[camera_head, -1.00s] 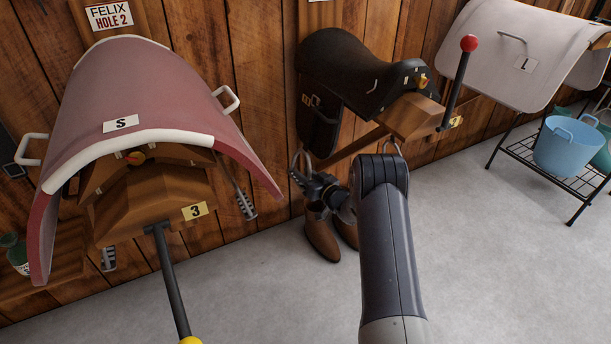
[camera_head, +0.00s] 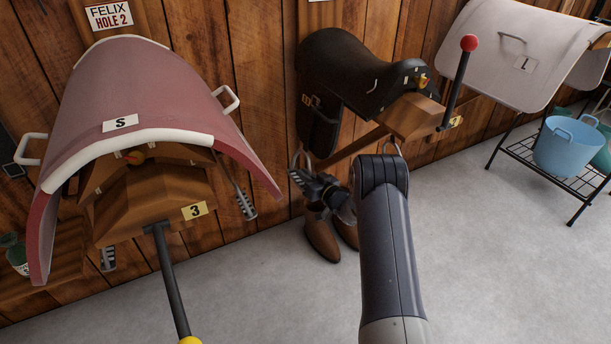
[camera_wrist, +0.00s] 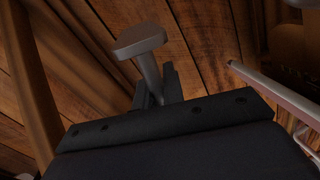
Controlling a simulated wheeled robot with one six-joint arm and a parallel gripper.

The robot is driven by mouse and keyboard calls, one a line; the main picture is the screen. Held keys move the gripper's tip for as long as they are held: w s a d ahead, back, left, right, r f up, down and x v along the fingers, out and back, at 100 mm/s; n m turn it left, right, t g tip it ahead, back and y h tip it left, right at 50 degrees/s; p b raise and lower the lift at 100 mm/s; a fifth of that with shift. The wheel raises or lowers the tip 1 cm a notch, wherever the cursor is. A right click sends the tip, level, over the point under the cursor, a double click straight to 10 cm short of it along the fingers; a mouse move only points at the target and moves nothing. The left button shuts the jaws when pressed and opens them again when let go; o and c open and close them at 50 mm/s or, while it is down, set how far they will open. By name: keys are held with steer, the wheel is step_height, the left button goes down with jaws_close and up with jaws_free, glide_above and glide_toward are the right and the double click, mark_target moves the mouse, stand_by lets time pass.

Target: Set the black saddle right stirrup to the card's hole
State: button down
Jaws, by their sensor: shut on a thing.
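The black saddle (camera_head: 345,68) sits on a wooden rack (camera_head: 410,118) against the wall. A metal stirrup (camera_head: 300,160) hangs below its left side in the picture; part of another metal loop (camera_head: 391,146) shows behind my arm. My gripper (camera_head: 306,183) is at the left stirrup, below the saddle flap. In the wrist view, a grey metal piece with a broad flat end (camera_wrist: 145,60), seemingly the stirrup, stands between my dark fingers, which are shut on it. A card above the black saddle (camera_head: 320,1) is cut off by the frame, so its text is hidden.
A red saddle cover (camera_head: 140,80) marked S stands at left; the card above it (camera_head: 109,16) reads FELIX HOLE 2. Brown boots (camera_head: 322,238) stand below my gripper. A red-knobbed lever (camera_head: 458,85) rises at the rack. A blue bucket (camera_head: 568,145) sits right. The grey floor is open.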

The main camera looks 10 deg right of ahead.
step_height(320, 180, down, 9)
steer(key=a+b, duration=0.1)
steer(key=b, duration=0.5)
steer(key=shift+s+a+r, duration=0.2)
steer(key=shift+s+a, duration=0.1)
steer(key=shift+a, duration=0.1)
steer(key=c, duration=1.5)
jaws_free()
steer(key=p+v, duration=0.2)
steer(key=v, duration=0.8)
steer(key=shift+s+d+p, duration=0.25)
steer(key=shift+s+p, duration=0.1)
steer(key=shift+p, duration=0.05)
